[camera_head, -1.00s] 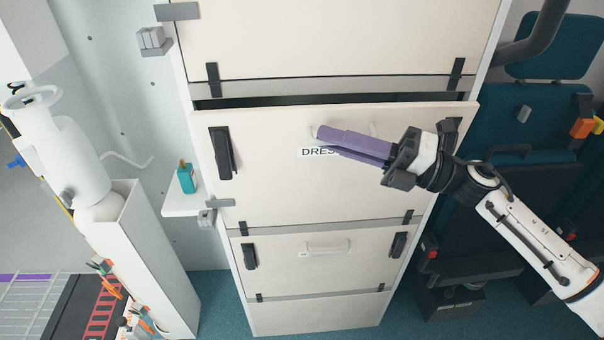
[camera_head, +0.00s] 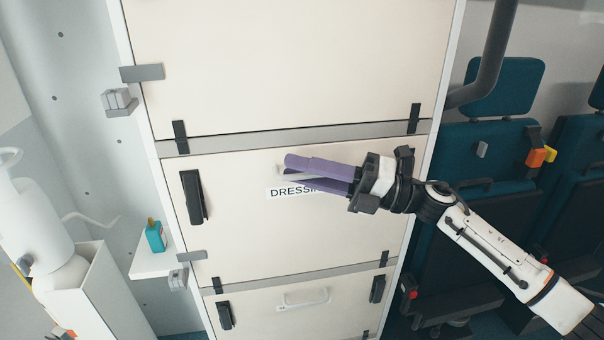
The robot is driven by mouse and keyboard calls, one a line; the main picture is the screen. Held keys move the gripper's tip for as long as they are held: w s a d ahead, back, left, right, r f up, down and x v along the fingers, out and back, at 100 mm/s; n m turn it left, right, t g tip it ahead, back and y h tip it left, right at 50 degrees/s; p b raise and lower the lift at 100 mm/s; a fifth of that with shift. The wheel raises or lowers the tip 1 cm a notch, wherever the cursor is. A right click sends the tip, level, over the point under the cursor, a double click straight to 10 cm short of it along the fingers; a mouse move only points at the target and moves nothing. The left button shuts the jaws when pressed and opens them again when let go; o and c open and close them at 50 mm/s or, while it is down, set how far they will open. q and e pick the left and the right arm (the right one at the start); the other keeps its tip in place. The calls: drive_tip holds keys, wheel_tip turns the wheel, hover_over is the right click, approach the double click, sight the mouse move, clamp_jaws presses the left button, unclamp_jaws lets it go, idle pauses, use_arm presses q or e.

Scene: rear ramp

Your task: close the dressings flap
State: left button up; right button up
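The dressings flap (camera_head: 250,230) is the cream panel with the partly covered "DRESSIN…" label (camera_head: 288,191) in the middle of the cabinet. It stands upright and looks flush, with no dark gap along its top edge. My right gripper (camera_head: 288,172) lies across the upper middle of the flap, its purple fingers pointing left over the label and hiding its end. A pale piece, perhaps the flap's handle, shows by the fingertips. I cannot tell whether the fingers are shut, or whether they touch the panel. My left gripper is out of view.
A large cream panel (camera_head: 285,60) is above and a smaller panel with a white handle (camera_head: 303,299) below. Teal seats (camera_head: 500,95) and a dark pole (camera_head: 495,55) stand right. A white cylinder (camera_head: 45,225) and a small shelf with a teal bottle (camera_head: 155,236) are left.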

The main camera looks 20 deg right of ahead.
drive_tip(key=shift+w+f, duration=0.1)
drive_tip(key=shift+f, duration=0.35)
idle(0.3)
drive_tip(key=shift+s+d+f, duration=0.2)
drive_tip(key=shift+d, duration=0.05)
drive_tip(key=b+v, duration=0.2)
drive_tip(key=v, duration=0.7)
drive_tip(key=shift+s+d+r+b, duration=0.2)
drive_tip(key=shift+r+b, duration=0.1)
